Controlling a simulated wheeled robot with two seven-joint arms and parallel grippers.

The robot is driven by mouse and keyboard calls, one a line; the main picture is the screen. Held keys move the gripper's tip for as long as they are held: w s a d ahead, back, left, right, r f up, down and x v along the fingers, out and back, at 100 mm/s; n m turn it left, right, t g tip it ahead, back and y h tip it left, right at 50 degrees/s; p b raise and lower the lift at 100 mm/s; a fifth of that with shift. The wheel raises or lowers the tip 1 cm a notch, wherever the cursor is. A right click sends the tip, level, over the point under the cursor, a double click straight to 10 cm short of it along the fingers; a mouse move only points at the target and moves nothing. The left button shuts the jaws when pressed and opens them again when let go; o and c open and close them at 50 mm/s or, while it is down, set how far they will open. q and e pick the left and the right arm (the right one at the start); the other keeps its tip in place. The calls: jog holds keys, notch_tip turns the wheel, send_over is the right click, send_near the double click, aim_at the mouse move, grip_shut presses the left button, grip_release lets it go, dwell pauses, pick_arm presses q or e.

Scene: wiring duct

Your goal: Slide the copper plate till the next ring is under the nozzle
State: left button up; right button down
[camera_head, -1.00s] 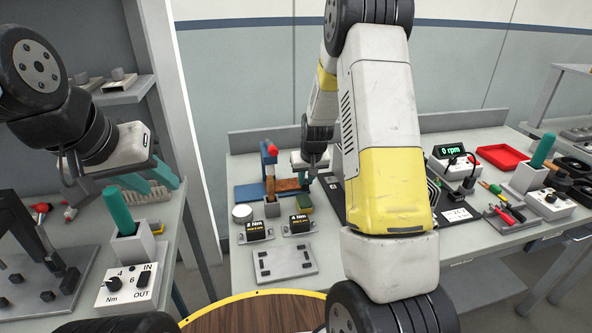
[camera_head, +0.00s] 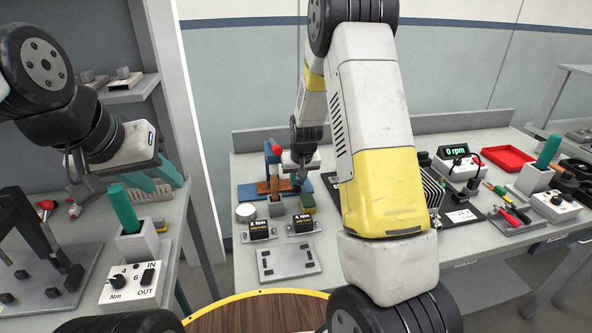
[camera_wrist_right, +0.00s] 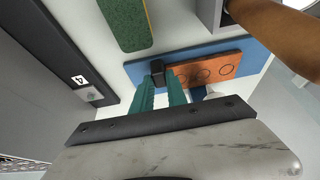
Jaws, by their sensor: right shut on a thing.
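The copper plate (camera_wrist_right: 205,70) lies on a blue base (camera_wrist_right: 215,48) in the right wrist view, with dark rings on its face. My right gripper (camera_wrist_right: 158,82) has its teal fingers shut on a black block (camera_wrist_right: 157,69) at the plate's end. In the head view the plate (camera_head: 266,187) is small, with the right gripper (camera_head: 299,183) at its right end. A blue stand with a red top (camera_head: 276,150) rises behind the plate. The nozzle tip and the ring below it cannot be made out. My left gripper (camera_head: 160,183) is empty, its teal fingers apart.
A grey holder (camera_head: 276,209), a green-topped sponge (camera_head: 307,201) and two dark Nm boxes (camera_head: 262,229) stand close in front of the base. A grey plate (camera_head: 288,262) lies nearer.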

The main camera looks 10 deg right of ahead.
jog(key=c, duration=1.3)
grip_release()
jog(key=shift+v, duration=3.9)
jog(key=s+r+y, duration=0.2)
jog(key=s+r, duration=1.1)
jog(key=r, duration=0.1)
jog(key=shift+t, duration=0.9)
jog(key=s+r, duration=0.1)
jog(key=s, duration=0.4)
jog(key=s+r, duration=0.2)
jog(key=s, duration=0.4)
jog(key=s+a+r, duration=0.1)
jog(key=s+r, duration=0.1)
jog(key=s, duration=0.3)
jog(key=shift+s+r, duration=0.15)
jog(key=shift+s, duration=0.1)
